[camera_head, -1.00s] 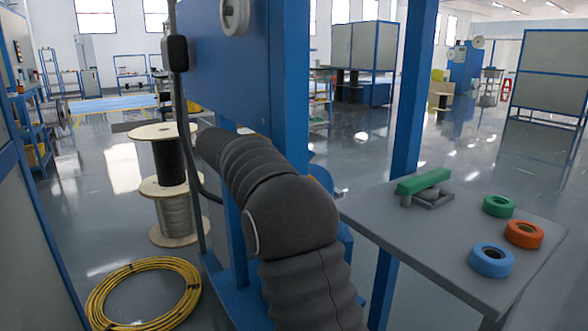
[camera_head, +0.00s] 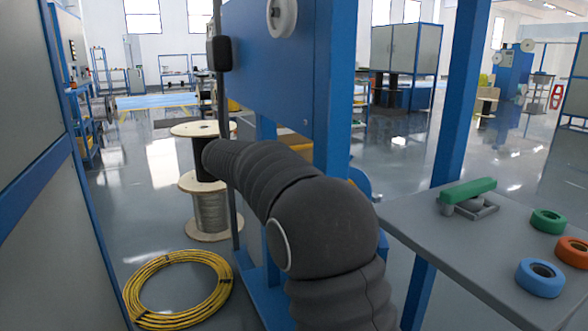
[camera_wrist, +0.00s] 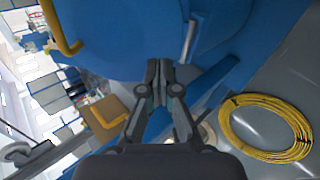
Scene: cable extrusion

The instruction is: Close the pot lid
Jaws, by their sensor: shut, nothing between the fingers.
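In the wrist view, a large blue rounded body (camera_wrist: 125,35) fills the upper middle; it may be the pot or its lid, but I cannot tell which. A bent yellow bar (camera_wrist: 64,32) shows at its upper left edge. My gripper (camera_wrist: 160,68) is shut and empty, with its fingertips in front of the blue surface; I cannot tell whether they touch it. No pot lid can be made out there.
A blue machine frame (camera_head: 333,90) stands close beside my arm. A grey table (camera_head: 470,250) at right holds a green-handled tool (camera_head: 468,190) and several tape rolls. A coiled yellow cable (camera_head: 180,290) lies on the floor, with cable spools (camera_head: 205,205) behind it.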

